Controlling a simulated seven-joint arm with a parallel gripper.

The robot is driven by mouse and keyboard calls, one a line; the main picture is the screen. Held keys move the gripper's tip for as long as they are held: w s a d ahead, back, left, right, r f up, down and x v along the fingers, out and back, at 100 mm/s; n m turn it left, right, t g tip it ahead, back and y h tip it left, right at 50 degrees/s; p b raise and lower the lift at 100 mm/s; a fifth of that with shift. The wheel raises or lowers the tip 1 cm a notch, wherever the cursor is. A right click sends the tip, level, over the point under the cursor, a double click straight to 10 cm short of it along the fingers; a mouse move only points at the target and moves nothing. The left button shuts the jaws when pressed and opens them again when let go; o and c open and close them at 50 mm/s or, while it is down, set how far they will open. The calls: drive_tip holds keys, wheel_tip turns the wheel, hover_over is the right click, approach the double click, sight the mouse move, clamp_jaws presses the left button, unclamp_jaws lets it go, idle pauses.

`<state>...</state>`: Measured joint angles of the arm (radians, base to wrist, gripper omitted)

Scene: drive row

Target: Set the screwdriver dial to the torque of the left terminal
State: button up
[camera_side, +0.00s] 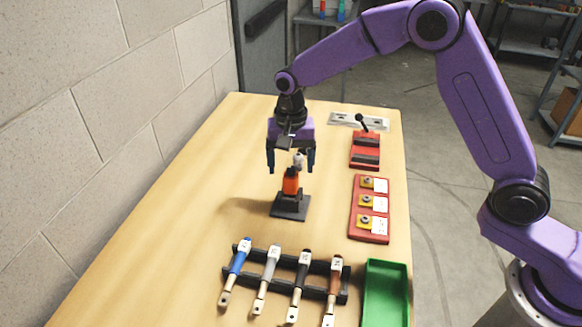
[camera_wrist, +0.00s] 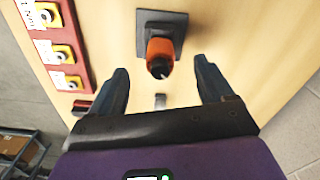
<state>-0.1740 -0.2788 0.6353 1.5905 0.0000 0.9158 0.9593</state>
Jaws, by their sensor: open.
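The orange and black screwdriver (camera_side: 290,183) stands upright in a dark stand (camera_side: 290,207) on the table. A small grey-white piece (camera_side: 298,160), perhaps its dial, shows at its top; I cannot read any marks. My gripper (camera_side: 291,166) points down above the screwdriver, open, its fingers on either side of the top part in the side view. In the wrist view the orange body (camera_wrist: 160,50) lies ahead, between and beyond the fingertips (camera_wrist: 160,72). A red terminal board (camera_side: 358,222) carries three yellow terminals with white labels; the label writing is too small to read.
A black rack (camera_side: 318,267) holds several tools with blue, grey, black and brown handles near the front. A green tray (camera_side: 385,292) is right of it. A red block (camera_side: 366,137) with a black lever and a pale plate (camera_side: 345,120) stand behind. The table's left side is clear.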

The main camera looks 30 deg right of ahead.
sight(291, 168)
drive_tip(key=c, duration=1.4)
drive_tip(key=n, duration=0.3)
drive_tip(key=shift+n, duration=0.3)
drive_tip(key=n, duration=0.7)
drive_tip(key=shift+n, duration=0.4)
drive_tip(key=n, duration=0.4)
drive_tip(key=shift+n, duration=0.3)
drive_tip(key=o, duration=1.4)
drive_tip(key=shift+r, duration=3.5)
